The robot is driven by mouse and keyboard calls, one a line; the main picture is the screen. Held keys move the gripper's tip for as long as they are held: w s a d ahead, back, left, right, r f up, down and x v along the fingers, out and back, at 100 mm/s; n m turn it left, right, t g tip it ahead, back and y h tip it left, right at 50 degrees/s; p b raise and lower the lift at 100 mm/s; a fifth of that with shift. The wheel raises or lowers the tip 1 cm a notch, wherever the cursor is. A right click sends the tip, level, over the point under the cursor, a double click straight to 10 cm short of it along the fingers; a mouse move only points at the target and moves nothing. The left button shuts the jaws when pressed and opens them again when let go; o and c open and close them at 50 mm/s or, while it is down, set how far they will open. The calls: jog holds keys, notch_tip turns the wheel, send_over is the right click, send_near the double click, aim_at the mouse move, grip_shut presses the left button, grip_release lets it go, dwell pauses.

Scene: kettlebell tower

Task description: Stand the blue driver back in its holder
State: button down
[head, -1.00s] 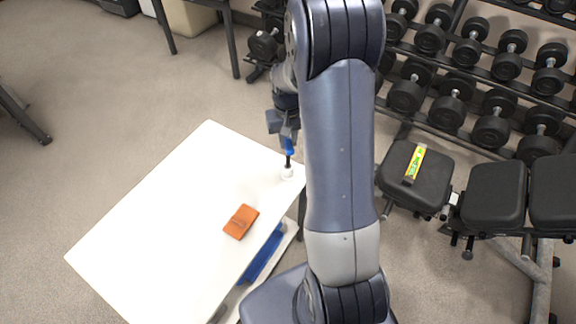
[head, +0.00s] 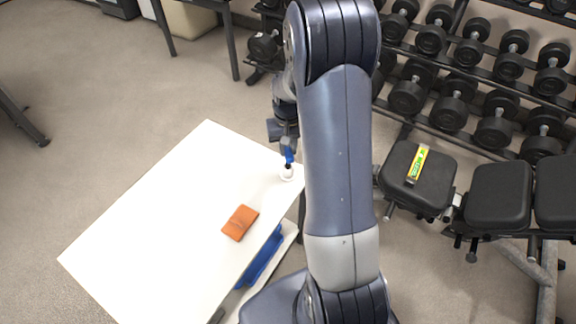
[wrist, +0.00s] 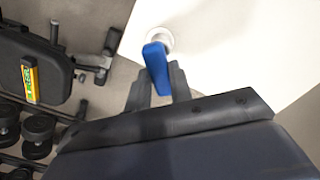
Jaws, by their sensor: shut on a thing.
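The blue driver (head: 289,154) is upright at the far right corner of the white table, with its lower end at the small white holder (head: 287,173). Its dark shaft is almost wholly out of sight, and it appears to sit in the holder. My gripper (head: 288,143) is shut on the upper part of the driver's handle. In the wrist view the blue handle (wrist: 156,62) lies between the finger ends, with the round white holder (wrist: 160,38) just beyond it. The handle hides part of the holder's opening.
The white table (head: 160,220) is mostly bare. An orange wallet-like item (head: 240,222) lies near its right edge, and a blue bin (head: 262,258) is below. A bench (head: 418,178) with a yellow-green labelled item (head: 417,163) stands right, before dumbbell racks.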

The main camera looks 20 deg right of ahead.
jog(key=c, duration=1)
grip_release()
jog(key=shift+c, duration=0.2)
jog(key=shift+c, duration=0.3)
jog(key=shift+c, duration=1.2)
notch_tip(320, 180, up, 7)
jog(key=p, duration=0.5)
jog(key=shift+s+f, duration=0.1)
